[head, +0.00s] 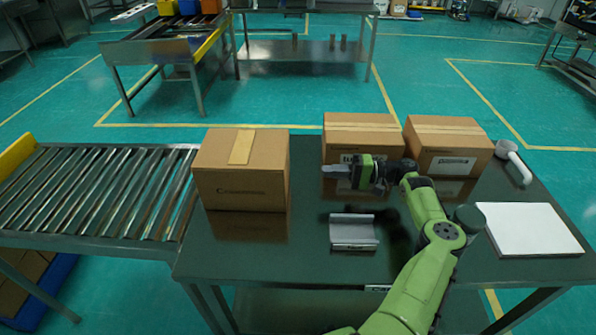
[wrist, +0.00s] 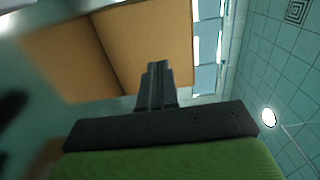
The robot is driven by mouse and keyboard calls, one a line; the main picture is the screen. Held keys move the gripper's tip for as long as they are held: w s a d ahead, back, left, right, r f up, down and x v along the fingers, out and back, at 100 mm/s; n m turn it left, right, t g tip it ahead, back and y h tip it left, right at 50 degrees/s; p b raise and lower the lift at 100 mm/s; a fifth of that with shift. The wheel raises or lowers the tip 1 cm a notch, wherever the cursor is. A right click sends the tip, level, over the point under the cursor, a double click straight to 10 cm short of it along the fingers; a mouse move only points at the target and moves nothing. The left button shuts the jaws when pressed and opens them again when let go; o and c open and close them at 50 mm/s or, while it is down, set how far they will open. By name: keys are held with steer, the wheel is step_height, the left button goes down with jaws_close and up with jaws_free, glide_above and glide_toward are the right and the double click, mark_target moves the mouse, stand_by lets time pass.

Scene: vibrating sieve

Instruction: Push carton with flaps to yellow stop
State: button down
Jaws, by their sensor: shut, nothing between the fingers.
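A closed brown carton (head: 215,175) stands upright on the dark table's left part, beside the roller conveyor. It has a pale tape strip on top; I cannot make out loose flaps. The yellow stop (head: 14,156) is at the conveyor's far left end. My gripper (head: 326,171) is shut and empty, its fingers pointing left, to the right of this carton with a gap between. In the wrist view, my shut fingers (wrist: 157,70) point at brown carton faces (wrist: 145,35).
The roller conveyor (head: 95,190) runs left from the table and is empty. Two more cartons (head: 350,125) (head: 450,135) stand behind and right of my gripper. A grey metal holder (head: 353,232), a white panel (head: 530,228) and a white handled object (head: 512,158) lie on the table.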

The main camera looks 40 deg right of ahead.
steer(key=b+x, duration=0.1)
steer(key=x, duration=0.8)
steer(key=shift+w+b, duration=0.15)
steer(key=shift+b, duration=0.25)
steer(key=shift+a, duration=0.1)
